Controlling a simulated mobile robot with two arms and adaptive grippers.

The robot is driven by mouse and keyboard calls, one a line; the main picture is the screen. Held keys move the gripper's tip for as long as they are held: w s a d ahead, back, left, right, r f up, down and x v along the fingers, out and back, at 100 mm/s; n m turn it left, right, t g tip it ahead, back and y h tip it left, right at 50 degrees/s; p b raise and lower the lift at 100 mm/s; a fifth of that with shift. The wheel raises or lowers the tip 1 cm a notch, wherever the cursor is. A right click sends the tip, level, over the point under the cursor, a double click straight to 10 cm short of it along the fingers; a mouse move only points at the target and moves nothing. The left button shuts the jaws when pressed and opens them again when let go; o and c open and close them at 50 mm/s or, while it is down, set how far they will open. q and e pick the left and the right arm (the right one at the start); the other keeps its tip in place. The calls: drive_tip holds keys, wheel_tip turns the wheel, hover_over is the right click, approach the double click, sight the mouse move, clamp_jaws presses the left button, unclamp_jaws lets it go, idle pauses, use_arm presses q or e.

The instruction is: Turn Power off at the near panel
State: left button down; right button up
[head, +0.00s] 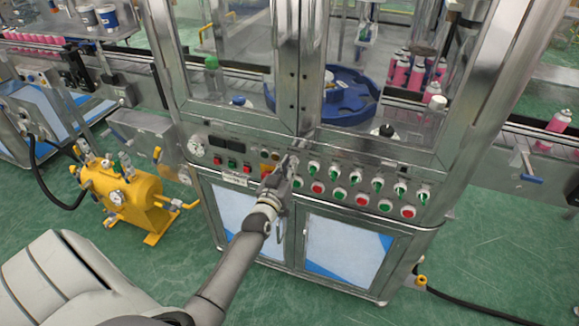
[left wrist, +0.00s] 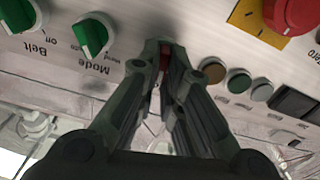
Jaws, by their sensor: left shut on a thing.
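The near panel (head: 345,207) is the silver strip of switches and buttons across the front of the machine. My left gripper (head: 289,166) reaches it near its middle. In the left wrist view the two fingers of my left gripper (left wrist: 164,52) are closed around a narrow red switch knob (left wrist: 165,60). The fingers hide most of this knob and its label. Green knobs marked Mode (left wrist: 93,35) and Belt (left wrist: 17,13) sit to its left in that view. My right gripper is not in view.
A red mushroom button (left wrist: 292,12) on a yellow plate is close to the held knob. Several round push buttons (left wrist: 238,81) lie beside the fingers. A yellow tank (head: 125,195) stands left of the machine. Green floor lies in front.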

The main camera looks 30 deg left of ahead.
use_arm(q)
drive_tip(key=shift+a+f+n, duration=0.1)
drive_tip(key=shift+a+n, duration=0.05)
drive_tip(key=shift+n, duration=1.95)
drive_tip(key=c, duration=1.6)
unclamp_jaws()
drive_tip(key=v, duration=1.2)
